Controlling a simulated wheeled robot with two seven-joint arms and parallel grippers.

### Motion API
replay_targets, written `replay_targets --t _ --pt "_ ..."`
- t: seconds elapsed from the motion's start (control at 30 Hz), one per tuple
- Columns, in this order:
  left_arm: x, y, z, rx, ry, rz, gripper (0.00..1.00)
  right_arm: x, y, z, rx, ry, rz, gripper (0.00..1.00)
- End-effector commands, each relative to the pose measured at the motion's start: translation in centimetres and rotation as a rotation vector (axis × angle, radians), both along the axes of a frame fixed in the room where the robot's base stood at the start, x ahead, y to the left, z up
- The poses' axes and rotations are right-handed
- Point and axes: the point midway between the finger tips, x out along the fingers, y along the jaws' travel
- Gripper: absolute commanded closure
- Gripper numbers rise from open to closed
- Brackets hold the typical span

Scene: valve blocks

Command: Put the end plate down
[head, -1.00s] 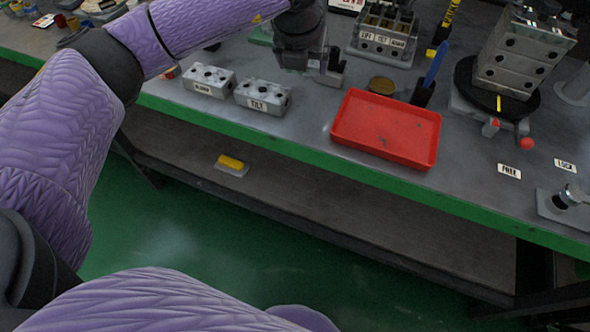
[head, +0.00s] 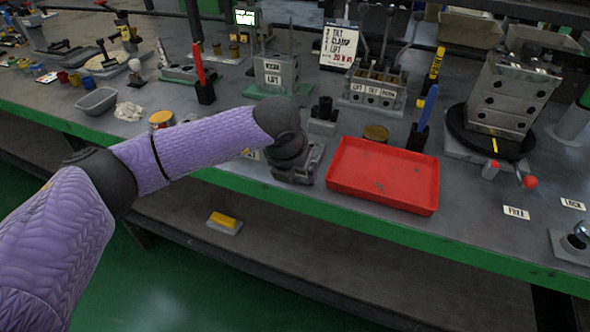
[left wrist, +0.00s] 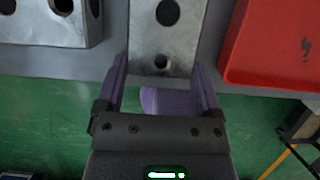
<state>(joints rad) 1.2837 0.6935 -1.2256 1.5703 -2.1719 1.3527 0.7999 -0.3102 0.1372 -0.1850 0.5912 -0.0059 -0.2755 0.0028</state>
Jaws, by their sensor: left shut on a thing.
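My left gripper (head: 297,168) is over the front of the bench, just left of the red tray. The left wrist view shows its two fingers (left wrist: 160,88) on either side of a grey metal piece with dark holes, which I take as the end plate (left wrist: 150,48). The gripper is shut on it. In the head view the gripper and wrist mostly hide the plate, and I cannot tell whether it touches the bench. My right gripper is not in view.
The red tray (head: 383,195) is close on the right. A metal block (left wrist: 50,28) is close on the left; my arm mostly hides it in the head view. The green bench edge (head: 330,218) is just in front. A block stack (head: 503,95) stands on a turntable further right.

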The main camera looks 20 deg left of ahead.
Motion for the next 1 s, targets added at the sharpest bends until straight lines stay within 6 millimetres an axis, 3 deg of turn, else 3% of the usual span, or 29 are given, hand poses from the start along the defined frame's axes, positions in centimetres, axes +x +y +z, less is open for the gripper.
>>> replay_targets --t 0.03,0.1,0.37,0.7,0.83,1.0 --pt "0.0 0.0 -0.2 0.0 0.001 0.0 0.13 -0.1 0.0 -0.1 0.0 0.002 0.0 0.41" --pt "0.0 0.0 -0.1 0.0 0.001 0.0 0.0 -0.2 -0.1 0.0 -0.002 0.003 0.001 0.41" --pt "0.0 0.0 0.4 0.0 -0.001 0.0 0.0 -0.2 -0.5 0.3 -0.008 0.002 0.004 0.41" --pt "-3.3 0.1 8.9 0.0 -0.005 -0.002 0.0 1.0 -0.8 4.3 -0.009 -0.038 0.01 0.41" --pt "-4.2 0.2 10.8 0.001 -0.003 0.0 0.0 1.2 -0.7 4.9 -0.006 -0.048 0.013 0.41" --pt "-4.6 0.1 11.3 0.0 0.001 -0.001 0.0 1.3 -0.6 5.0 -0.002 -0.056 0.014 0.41"
